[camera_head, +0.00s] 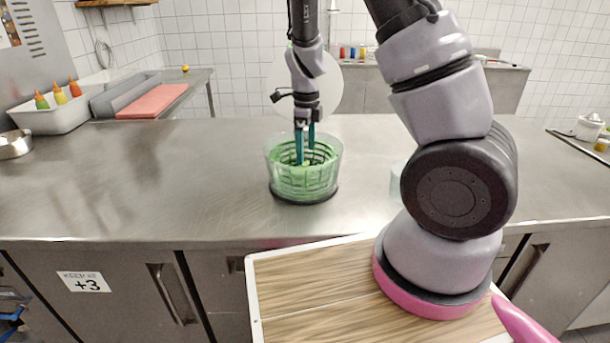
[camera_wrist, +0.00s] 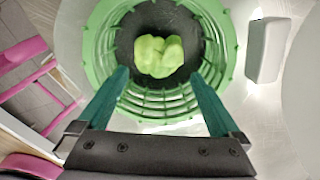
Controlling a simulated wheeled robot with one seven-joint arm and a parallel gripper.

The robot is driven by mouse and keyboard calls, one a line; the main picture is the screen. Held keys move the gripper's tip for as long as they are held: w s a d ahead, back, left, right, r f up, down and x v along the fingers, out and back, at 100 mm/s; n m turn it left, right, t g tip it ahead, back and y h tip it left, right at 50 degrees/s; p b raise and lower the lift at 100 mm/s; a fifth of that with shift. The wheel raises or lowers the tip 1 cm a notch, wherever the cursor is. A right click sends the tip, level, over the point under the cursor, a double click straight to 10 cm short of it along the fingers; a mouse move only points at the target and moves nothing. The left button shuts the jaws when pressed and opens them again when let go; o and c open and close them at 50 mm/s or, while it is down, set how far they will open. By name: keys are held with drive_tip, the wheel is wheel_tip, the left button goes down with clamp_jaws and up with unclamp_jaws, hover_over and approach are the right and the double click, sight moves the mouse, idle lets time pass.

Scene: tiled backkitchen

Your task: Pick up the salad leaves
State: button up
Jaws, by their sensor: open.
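The salad leaves (camera_wrist: 158,56) are a light green clump on the dark bottom of a green slatted basket (camera_wrist: 97,45) in the wrist view. In the head view the basket sits inside a clear round bowl (camera_head: 303,190) on the steel counter, and a bit of green shows between the fingers. My gripper (camera_head: 305,162) points down into the basket with its two teal fingers. In the wrist view the fingers (camera_wrist: 160,75) are spread apart, below the leaves in the picture, with nothing between them. I cannot tell how far the fingertips are above the leaves.
A pale block-like object (camera_wrist: 267,50) stands right of the bowl in the wrist view. The steel counter (camera_head: 150,180) is clear left of the bowl. A white tub with sauce bottles (camera_head: 60,95) and a red board (camera_head: 153,101) are at the back left.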

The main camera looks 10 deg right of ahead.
drive_tip(key=shift+s+a+f, duration=0.1)
drive_tip(key=shift+f, duration=1.7)
drive_tip(key=shift+s+a+f, duration=0.1)
drive_tip(key=shift+f, duration=1.65)
drive_tip(key=c, duration=1.2)
